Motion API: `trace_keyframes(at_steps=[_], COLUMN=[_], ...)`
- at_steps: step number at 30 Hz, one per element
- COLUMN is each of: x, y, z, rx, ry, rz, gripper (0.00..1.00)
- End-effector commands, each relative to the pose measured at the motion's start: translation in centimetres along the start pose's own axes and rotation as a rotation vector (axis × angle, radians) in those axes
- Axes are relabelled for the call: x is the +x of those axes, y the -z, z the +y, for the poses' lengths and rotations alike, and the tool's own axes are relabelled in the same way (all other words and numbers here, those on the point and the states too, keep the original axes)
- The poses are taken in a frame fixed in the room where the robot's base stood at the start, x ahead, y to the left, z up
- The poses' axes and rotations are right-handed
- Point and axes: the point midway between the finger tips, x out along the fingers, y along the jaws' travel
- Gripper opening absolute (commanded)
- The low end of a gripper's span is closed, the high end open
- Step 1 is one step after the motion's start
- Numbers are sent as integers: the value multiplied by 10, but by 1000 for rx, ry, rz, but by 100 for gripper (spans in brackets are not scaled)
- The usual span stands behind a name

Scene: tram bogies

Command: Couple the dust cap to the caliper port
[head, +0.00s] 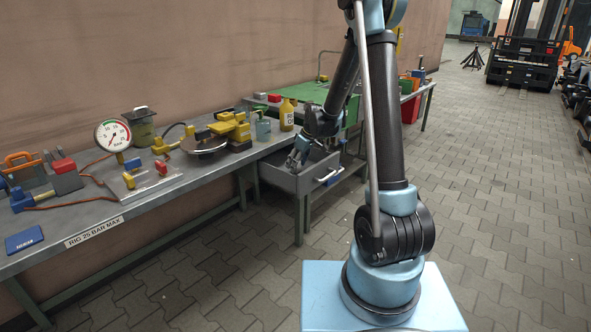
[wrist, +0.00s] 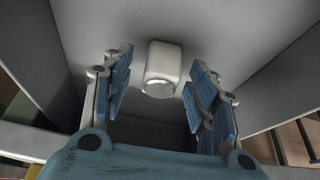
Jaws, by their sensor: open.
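My gripper (head: 299,152) reaches down into the open grey drawer (head: 278,178) at the right end of the bench. In the wrist view its blue-padded fingers (wrist: 160,72) are spread apart. A small pale, rounded piece with a bright rim (wrist: 162,66) lies in the drawer between the fingers, with a gap on each side. It may be the dust cap; I cannot tell for sure. A yellow caliper (head: 236,126) stands on the bench by a metal disc (head: 206,144). Its port is too small to make out.
A pressure gauge (head: 113,135), a plate with red and yellow valves (head: 145,180) and a blue booklet (head: 24,239) are on the bench. A yellow bottle (head: 287,116) stands near the drawer. A green-topped table (head: 305,92) is behind.

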Motion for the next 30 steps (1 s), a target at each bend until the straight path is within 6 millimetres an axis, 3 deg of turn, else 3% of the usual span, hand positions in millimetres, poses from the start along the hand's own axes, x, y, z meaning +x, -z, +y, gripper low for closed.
trace_keyframes(at_steps=[6,17,23,30], x=[14,14,14,14], y=[0,0,0,0], z=[0,0,0,0], rx=[0,1,1,1], ry=[0,0,0,0], rz=[0,0,0,0], gripper=[53,53,10,8])
